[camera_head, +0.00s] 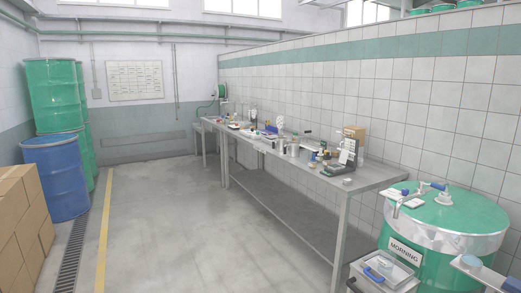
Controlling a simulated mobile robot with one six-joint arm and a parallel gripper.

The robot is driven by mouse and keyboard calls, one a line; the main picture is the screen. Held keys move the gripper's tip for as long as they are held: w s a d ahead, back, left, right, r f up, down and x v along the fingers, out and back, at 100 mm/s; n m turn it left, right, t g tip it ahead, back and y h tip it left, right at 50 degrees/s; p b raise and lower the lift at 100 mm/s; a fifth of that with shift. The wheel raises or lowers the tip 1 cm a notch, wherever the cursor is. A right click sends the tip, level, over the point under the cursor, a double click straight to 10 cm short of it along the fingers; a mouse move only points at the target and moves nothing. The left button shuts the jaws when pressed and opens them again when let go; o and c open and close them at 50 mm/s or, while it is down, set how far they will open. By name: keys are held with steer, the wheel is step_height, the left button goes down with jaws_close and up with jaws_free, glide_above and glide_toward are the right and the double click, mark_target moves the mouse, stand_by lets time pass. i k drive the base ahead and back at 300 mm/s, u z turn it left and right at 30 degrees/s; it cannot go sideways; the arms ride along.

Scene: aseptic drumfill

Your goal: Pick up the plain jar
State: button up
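A long grey steel bench (375,178) runs along the tiled wall and bears many small items. I cannot tell whether this is the plain jar; the bench items are too small to identify surely. My gripper is not in view.
A green drum (440,243) marked MORNING, with fittings on its lid, stands at the lower right. A small cart with a tray (402,272) is beside it. Blue drum (55,175), green drums (53,95) and boxes (22,225) line the left. The floor (190,225) between is clear.

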mark_target(304, 154)
steer(key=u, duration=0.2)
steer(key=k, duration=0.55)
steer(key=u, duration=0.85)
steer(key=k, duration=0.65)
steer(key=u, duration=0.55)
steer(key=i, duration=3.85)
steer(key=z, duration=0.15)
